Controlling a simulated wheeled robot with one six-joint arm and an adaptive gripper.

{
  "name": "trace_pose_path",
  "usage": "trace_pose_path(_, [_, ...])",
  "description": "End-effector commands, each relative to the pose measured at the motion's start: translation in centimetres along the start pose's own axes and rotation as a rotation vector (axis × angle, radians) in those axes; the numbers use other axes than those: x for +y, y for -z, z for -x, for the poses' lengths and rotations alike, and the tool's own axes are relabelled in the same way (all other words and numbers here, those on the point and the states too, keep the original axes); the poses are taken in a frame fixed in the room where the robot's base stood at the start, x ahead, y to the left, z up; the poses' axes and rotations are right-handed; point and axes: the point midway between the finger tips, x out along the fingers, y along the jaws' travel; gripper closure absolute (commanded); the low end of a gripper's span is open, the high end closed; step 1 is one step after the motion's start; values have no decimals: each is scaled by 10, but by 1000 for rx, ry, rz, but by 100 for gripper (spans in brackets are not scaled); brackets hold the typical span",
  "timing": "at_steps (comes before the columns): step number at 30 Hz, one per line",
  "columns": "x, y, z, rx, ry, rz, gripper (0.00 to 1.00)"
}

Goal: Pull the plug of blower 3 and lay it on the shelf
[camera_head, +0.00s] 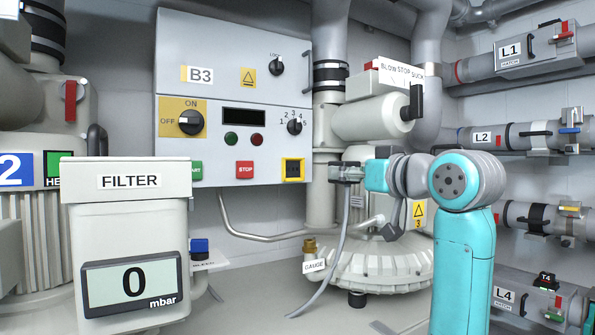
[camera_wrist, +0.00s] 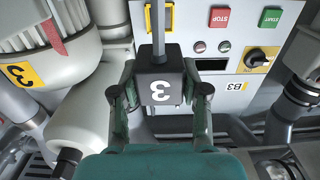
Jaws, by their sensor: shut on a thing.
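My gripper (camera_head: 347,172) is shut on the black plug (camera_wrist: 161,85), which has a white 3 on its face. In the wrist view, one finger is on each side of the plug, and its grey cable (camera_wrist: 155,25) runs to the top edge. In the head view, the cable (camera_head: 336,240) hangs from the plug down towards the floor. No socket can be made out at the plug, and I cannot tell whether it touches anything behind. Blower 3 (camera_head: 385,265), with a yellow 3 label, stands behind my arm. I cannot clearly make out the shelf.
The grey B3 control box (camera_head: 225,75) hangs left of my gripper; its selector (camera_head: 190,122) points to OFF. The filter housing (camera_head: 125,240) reads 0 mbar at front left. A gauge fitting (camera_head: 310,248) stands low beside the cable. Labelled pipes (camera_head: 510,135) line the right wall.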

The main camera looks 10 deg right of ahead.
Motion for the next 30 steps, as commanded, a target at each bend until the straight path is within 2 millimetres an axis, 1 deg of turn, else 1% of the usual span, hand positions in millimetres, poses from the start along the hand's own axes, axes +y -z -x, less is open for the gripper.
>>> trace_pose_path(18, [1, 0, 38, 2, -2, 0, 100])
trace_pose_path(24, [0, 0, 45, 0, -1, 1, 100])
trace_pose_path(30, [0, 0, 45, 0, -1, 1, 100])
